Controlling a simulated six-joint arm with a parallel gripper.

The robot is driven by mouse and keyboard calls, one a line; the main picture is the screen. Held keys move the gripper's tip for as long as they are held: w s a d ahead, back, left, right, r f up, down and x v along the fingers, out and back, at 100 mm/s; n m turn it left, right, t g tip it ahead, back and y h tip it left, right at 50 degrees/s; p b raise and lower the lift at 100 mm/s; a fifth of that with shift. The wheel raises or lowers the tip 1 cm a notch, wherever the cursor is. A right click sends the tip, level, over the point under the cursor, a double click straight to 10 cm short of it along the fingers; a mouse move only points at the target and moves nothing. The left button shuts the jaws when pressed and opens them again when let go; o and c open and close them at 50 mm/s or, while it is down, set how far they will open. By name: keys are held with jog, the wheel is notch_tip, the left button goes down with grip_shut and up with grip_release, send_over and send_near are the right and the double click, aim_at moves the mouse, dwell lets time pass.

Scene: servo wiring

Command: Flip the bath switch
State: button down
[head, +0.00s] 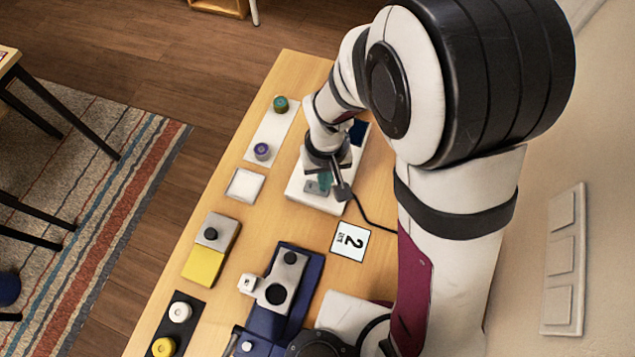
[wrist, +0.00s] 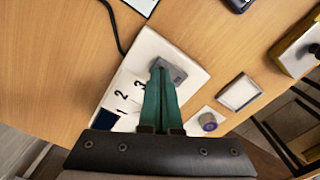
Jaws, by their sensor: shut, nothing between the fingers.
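A white box (head: 300,190) lies under my gripper, and it also shows in the wrist view (wrist: 150,45). It carries the printed digits 1, 2 and 3, a dark blue panel (head: 358,132) and a grey plate (wrist: 178,72). I cannot read a label that names the bath switch; the grey plate may be its mounting. My gripper (head: 325,181) is shut and empty, its teal fingers pointing down at the grey plate. In the wrist view the fingertips (wrist: 160,68) cover part of the plate, hiding any lever there. I cannot tell whether they touch.
A white plate with green and purple knobs (head: 262,152), a small white square pad (head: 245,184), a yellow and grey block (head: 205,262) and a blue fixture (head: 275,320) stand nearby. Bare wood lies between them.

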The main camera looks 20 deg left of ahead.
jog(key=shift+f, duration=0.75)
dwell(0.3)
jog(key=shift+r, duration=3.5)
jog(key=s+d+r+m+y, duration=0.1)
jog(key=s+d+r+m, duration=0.4)
jog(key=s+d, duration=0.1)
jog(key=s+d+r+m, duration=0.5)
jog(key=s+d+m, duration=0.1)
jog(key=d, duration=0.3)
jog(key=shift+s+d+r+m+y, duration=0.2)
jog(key=shift+s+d+m+y, duration=0.1)
jog(key=shift+y, duration=0.1)
